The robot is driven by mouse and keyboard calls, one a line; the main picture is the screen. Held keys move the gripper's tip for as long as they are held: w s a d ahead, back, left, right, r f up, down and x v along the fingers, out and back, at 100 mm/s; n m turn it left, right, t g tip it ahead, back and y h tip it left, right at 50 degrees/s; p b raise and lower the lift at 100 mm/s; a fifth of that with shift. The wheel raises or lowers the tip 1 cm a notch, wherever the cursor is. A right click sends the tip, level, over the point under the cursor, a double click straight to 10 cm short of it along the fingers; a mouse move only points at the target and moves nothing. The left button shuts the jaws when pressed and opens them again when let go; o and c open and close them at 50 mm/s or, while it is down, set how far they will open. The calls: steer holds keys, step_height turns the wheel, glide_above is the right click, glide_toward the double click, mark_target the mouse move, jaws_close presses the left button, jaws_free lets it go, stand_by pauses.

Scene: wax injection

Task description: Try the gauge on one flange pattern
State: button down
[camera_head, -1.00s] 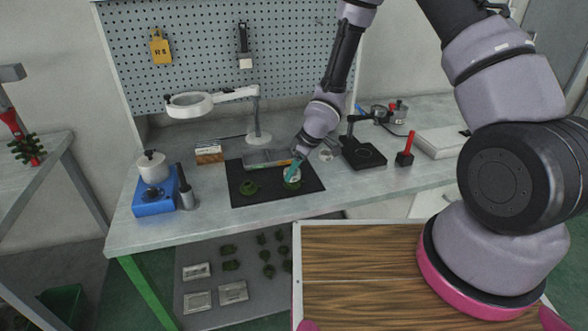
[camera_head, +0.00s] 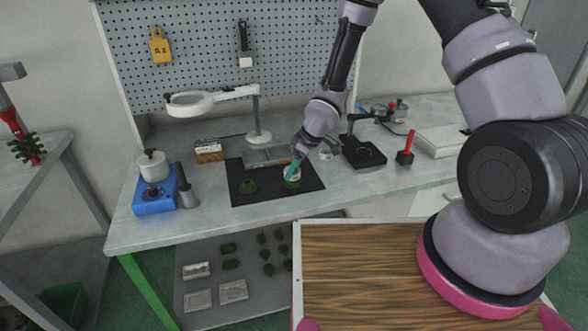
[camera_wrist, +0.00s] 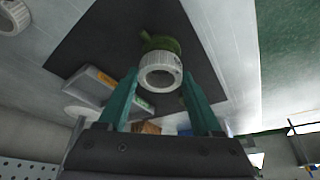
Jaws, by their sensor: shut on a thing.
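My gripper (camera_wrist: 160,76) is shut on the white ring gauge (camera_wrist: 160,59), which sits between its teal fingertips in the wrist view. A green flange pattern (camera_wrist: 158,42) shows just beyond the ring, close against it or partly behind it; I cannot tell how far the ring is around it. In the head view the gauge (camera_head: 292,172) is low over this pattern (camera_head: 291,184) on the right part of the black mat (camera_head: 270,195). A second green flange pattern (camera_head: 249,186) lies on the mat's left part. The fingertips partly hide the gauge there.
A magnifier lamp (camera_head: 258,136) and a small labelled block (camera_head: 208,151) stand behind the mat. A blue-based pot (camera_head: 154,196) is at left. A black stand (camera_head: 362,152) and a red-handled tool (camera_head: 405,150) are at right. Several green patterns lie on the lower shelf (camera_head: 205,275).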

steer(key=shift+f, duration=0.7)
stand_by(2.0)
steer(key=shift+r, duration=0.1)
steer(key=shift+r, duration=2.65)
